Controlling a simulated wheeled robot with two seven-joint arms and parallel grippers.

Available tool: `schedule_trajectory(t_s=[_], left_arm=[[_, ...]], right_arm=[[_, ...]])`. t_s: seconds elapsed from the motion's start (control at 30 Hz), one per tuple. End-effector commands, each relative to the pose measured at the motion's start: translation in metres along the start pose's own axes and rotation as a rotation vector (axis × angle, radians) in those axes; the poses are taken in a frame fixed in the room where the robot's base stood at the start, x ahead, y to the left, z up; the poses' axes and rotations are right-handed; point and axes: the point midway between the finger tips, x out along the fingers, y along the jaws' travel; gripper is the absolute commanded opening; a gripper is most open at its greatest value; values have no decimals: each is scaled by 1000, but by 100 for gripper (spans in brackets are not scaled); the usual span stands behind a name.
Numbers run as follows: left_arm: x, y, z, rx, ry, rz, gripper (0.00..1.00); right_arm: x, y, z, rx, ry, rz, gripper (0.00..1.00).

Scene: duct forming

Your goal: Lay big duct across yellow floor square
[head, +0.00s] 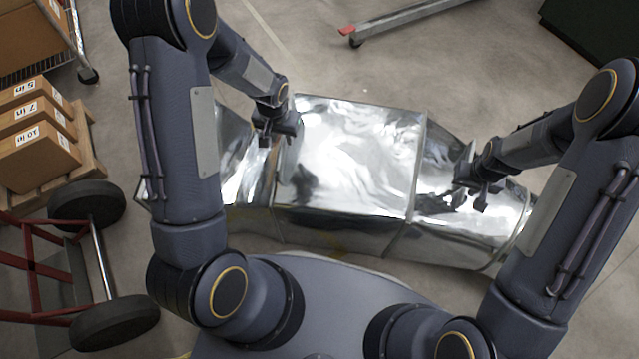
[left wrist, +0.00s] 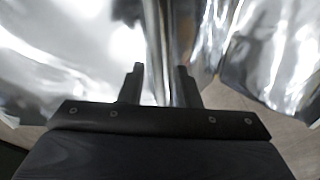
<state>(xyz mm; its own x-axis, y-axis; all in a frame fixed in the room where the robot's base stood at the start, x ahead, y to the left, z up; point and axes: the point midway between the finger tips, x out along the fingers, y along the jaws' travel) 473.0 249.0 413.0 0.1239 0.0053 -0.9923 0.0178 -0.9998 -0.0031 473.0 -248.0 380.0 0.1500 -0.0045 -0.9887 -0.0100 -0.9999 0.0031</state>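The big duct (head: 350,160), shiny bent sheet metal in joined sections, stretches across the middle of the head view in front of my base. My left gripper (head: 278,128) is at the seam near its left end.
A red hand truck with black wheels (head: 88,206) stands at the left. Brown boxes on a pallet (head: 38,125) are behind it. A grey metal leg with a red end (head: 405,20) lies at the top. Bare concrete floor (head: 500,70) is clear beyond the duct.

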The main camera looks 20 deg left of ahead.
Motion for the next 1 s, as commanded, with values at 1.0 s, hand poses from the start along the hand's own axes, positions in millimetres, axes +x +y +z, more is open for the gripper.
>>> schedule_trajectory(t_s=[1.0], left_arm=[[-94, 2, 0, 0, 3, 4, 30]], right_arm=[[0, -2, 0, 1, -1, -3, 30]])
